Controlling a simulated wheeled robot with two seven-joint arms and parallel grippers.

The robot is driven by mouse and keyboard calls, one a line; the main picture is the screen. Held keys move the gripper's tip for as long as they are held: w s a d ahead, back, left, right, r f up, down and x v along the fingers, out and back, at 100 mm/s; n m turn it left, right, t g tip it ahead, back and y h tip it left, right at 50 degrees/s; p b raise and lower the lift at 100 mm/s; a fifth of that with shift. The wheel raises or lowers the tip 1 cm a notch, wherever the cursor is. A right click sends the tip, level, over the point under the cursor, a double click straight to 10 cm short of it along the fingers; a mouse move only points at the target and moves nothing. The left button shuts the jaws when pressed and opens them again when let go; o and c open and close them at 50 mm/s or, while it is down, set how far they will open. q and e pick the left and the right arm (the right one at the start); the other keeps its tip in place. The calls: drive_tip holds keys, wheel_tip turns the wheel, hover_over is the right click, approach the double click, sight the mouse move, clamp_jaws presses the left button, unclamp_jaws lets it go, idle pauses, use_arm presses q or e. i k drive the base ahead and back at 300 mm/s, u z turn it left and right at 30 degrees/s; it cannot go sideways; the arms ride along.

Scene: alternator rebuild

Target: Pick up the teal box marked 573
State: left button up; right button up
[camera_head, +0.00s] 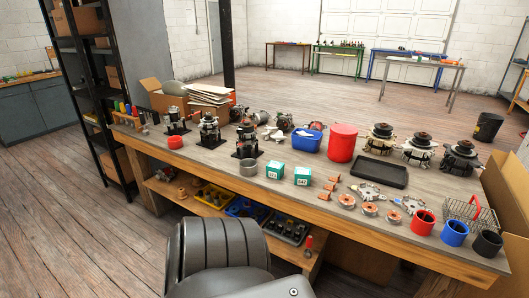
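Two small teal boxes with white labels stand side by side near the front edge of the workbench, left of its middle. The left teal box (274,170) is just right of a grey metal ring. The right teal box (302,176) stands a little apart from it, near some copper-coloured parts. Both labels carry dark digits too small to read surely, so I cannot tell which one is marked 573. Neither of my grippers is in view.
The wooden workbench (210,157) is crowded. The grey ring (249,167) stands close to the left box. Behind are a blue bin (306,141) and a red canister (342,143). A black tray (379,172) lies to the right. Black alternator assemblies (245,140) stand behind left.

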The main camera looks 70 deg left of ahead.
sight(274, 170)
drive_tip(key=u, duration=1.35)
